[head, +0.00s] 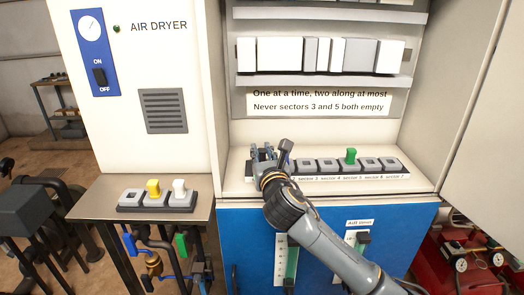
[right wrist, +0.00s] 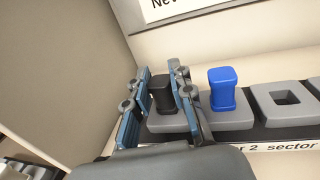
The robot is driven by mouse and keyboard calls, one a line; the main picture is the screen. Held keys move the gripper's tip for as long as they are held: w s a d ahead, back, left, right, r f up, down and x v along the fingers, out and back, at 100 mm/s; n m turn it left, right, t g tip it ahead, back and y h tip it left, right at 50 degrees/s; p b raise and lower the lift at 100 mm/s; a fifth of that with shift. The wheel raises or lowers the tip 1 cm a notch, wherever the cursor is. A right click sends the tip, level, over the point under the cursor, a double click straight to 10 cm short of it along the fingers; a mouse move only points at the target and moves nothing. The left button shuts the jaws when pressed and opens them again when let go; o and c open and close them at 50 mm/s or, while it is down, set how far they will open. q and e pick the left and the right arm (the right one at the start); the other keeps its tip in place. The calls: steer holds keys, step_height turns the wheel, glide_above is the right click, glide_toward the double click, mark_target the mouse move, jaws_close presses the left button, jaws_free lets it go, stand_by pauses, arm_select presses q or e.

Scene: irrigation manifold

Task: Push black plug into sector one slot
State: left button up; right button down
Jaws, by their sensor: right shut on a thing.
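My right gripper (right wrist: 160,80) reaches to the left end of the manifold row and is shut on the black plug (right wrist: 160,92). It also shows in the head view (head: 263,153). The black plug stands upright between the fingers, over the leftmost grey socket block (right wrist: 166,124), where sector one lies. Its lower end meets the block, but I cannot tell how deep it sits. A blue plug (right wrist: 222,88) stands in the sector 2 block, just right of the gripper. My left gripper is not in view.
A green plug (head: 350,156) stands in the row further right; other slots (head: 328,164) look empty. A side table (head: 95,190) holds a rack with yellow (head: 153,187) and white (head: 179,186) plugs. The cabinet's left wall (right wrist: 60,60) is close to the gripper. A sign (head: 318,101) hangs above.

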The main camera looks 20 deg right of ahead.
mark_target(263, 154)
steer(key=shift+f, duration=0.15)
steer(key=c, duration=1.4)
jaws_free()
steer(key=shift+c, duration=0.2)
steer(key=shift+s+p, duration=0.35)
steer(key=shift+s, duration=0.15)
steer(key=shift+s+a+p, duration=0.15)
steer(key=shift+s+p, duration=0.35)
steer(key=shift+s, duration=0.55)
steer(key=shift+s+a+p, duration=0.15)
steer(key=shift+s+p, duration=0.35)
steer(key=shift+s, duration=0.5)
steer(key=s, duration=0.2)
steer(key=s+p, duration=0.1)
steer(key=s, duration=0.1)
steer(key=s+p, duration=0.1)
steer(key=s, duration=0.1)
steer(key=shift+a, duration=0.3)
steer(key=shift+w, duration=0.1)
